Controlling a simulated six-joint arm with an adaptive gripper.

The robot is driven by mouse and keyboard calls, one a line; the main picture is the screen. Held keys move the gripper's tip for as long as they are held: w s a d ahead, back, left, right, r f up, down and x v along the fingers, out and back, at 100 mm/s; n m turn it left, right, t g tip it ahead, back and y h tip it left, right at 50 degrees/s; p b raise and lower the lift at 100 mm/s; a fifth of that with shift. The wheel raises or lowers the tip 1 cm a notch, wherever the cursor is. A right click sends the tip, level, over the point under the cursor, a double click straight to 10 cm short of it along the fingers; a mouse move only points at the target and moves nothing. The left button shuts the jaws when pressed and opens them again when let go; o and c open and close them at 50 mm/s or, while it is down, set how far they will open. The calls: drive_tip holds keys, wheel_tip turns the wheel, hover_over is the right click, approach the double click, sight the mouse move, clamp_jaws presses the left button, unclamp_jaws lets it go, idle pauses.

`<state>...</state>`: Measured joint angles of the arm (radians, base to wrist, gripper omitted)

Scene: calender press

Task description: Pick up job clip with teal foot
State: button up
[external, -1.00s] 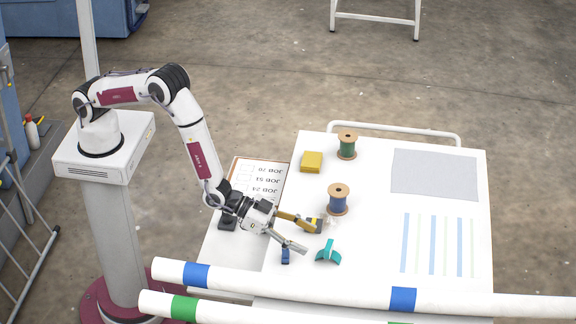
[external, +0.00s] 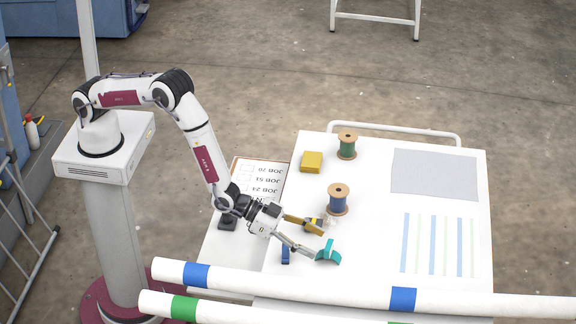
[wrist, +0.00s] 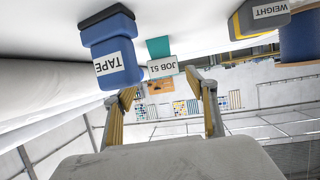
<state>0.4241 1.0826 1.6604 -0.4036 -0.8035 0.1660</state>
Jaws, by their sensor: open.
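The job clip with the teal foot (external: 331,258) lies on the white table near its front, right of my gripper's fingertips. In the wrist view the clip's teal part (wrist: 158,47) and its white "JOB 51" label (wrist: 162,67) show ahead, in line with the gap between my fingers. My gripper (external: 318,243) is open and low over the table. Its lower finger reaches close to the clip; I cannot tell whether they touch. In the wrist view my gripper (wrist: 160,84) has its fingers apart, with nothing held.
A blue block labelled "TAPE" (wrist: 113,60) is close on the left; it also stands beside the lower finger (external: 285,257). A yellow and dark "WEIGHT" block (wrist: 262,17) and blue spool (external: 338,199) are close by. A green spool (external: 347,145) and yellow block (external: 311,161) stand farther back.

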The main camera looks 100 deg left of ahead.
sight(328, 244)
drive_tip(key=shift+w, duration=0.1)
drive_tip(key=shift+w+a+f, duration=0.1)
drive_tip(key=shift+w, duration=0.65)
drive_tip(key=shift+w+a+f, duration=0.1)
drive_tip(key=shift+w, duration=0.65)
drive_tip(key=shift+x, duration=1.1)
drive_tip(key=c, duration=1)
